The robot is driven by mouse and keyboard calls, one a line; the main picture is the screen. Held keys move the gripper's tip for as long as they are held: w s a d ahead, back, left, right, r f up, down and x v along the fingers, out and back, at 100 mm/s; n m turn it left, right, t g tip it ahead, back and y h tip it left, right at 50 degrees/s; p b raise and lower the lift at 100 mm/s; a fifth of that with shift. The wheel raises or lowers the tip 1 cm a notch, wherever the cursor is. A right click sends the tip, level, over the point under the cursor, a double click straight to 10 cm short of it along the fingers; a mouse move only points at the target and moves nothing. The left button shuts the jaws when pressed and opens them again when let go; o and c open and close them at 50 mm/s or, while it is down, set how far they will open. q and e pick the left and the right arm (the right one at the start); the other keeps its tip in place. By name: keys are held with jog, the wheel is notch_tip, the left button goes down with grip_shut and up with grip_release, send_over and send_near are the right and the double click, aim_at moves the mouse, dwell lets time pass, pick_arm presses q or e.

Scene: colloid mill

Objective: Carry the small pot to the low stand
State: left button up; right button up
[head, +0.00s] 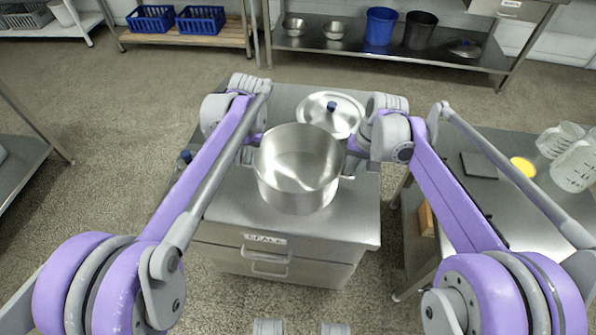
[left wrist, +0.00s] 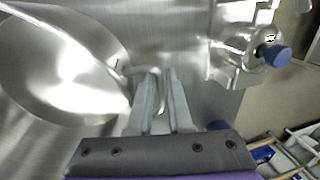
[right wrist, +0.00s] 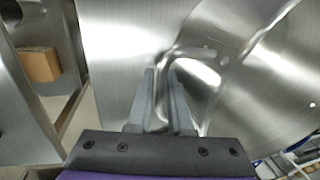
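The small pot (head: 299,167) is an open, empty steel pot with a loop handle on each side. It is upright over the front part of a steel drawer cabinet (head: 340,225); I cannot tell whether its base touches the top. My left gripper (left wrist: 162,75) has its fingers close together on the pot's left handle (left wrist: 137,72). My right gripper (right wrist: 162,72) has its fingers on the right handle (right wrist: 190,53). In the head view, my arms partly hide both handles. I cannot tell which thing in view is the low stand.
A steel lid (head: 331,114) with a blue knob lies behind the pot. A blue-knobbed metal fitting (left wrist: 262,50) is at the cabinet's left side. A steel table (head: 505,200) at right holds clear jugs (head: 575,165) and a yellow disc (head: 523,167). Open floor (head: 130,110) lies left.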

pick_arm(q)
jog(key=shift+f, duration=0.15)
pick_arm(e)
jog(key=shift+f, duration=0.1)
pick_arm(q)
grip_shut()
pick_arm(e)
grip_shut()
dwell(1.0)
